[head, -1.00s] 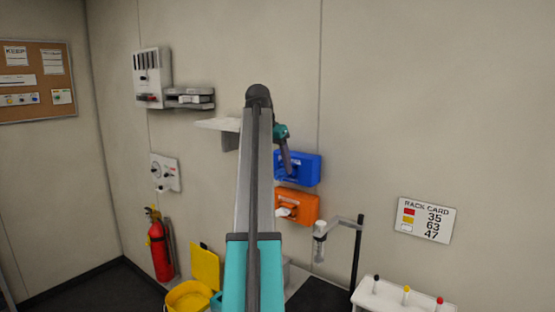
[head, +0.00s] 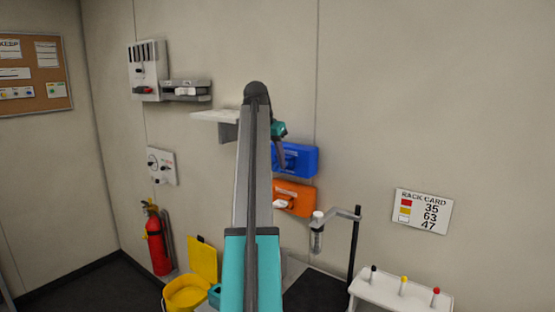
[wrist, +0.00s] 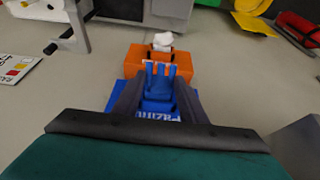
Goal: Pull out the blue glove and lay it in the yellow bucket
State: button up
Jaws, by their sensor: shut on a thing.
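The blue dispenser box (head: 303,160) hangs on the wall, partly hidden by my arm in the head view. In the wrist view the box (wrist: 122,97) shows behind and beside my fingers. My gripper (wrist: 160,75) is shut on the blue glove (wrist: 158,82), which shows between the dark fingers in front of the box. I cannot tell whether the glove is still partly in the box. In the head view my gripper (head: 281,158) is at the box's left part. The yellow bucket (head: 180,297) stands low at the left with its lid (head: 203,260) up.
An orange box (head: 300,199) with a white glove (head: 281,204) hangs just below the blue one. A wall shelf (head: 213,115) is at the upper left. A stand with a clamp arm (head: 354,240) and a white rack (head: 400,295) are at the lower right. A fire extinguisher (head: 157,245) is left of the bucket.

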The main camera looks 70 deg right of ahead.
jog(key=shift+a, duration=0.25)
jog(key=shift+w+a, duration=0.2)
jog(key=shift+a, duration=0.05)
jog(key=shift+a, duration=0.1)
dwell(0.3)
jog(key=shift+w+a+p, duration=0.2)
jog(key=shift+a+p, duration=0.2)
jog(key=shift+a, duration=0.2)
jog(key=shift+w+a+p, duration=0.15)
jog(key=shift+a+p, duration=0.2)
jog(key=shift+a, duration=0.25)
dwell(1.3)
jog(key=shift+w+a+p, duration=0.2)
jog(key=shift+a, duration=0.5)
jog(key=shift+w+a+p, duration=0.15)
jog(key=shift+a, duration=0.55)
jog(key=shift+w, duration=0.1)
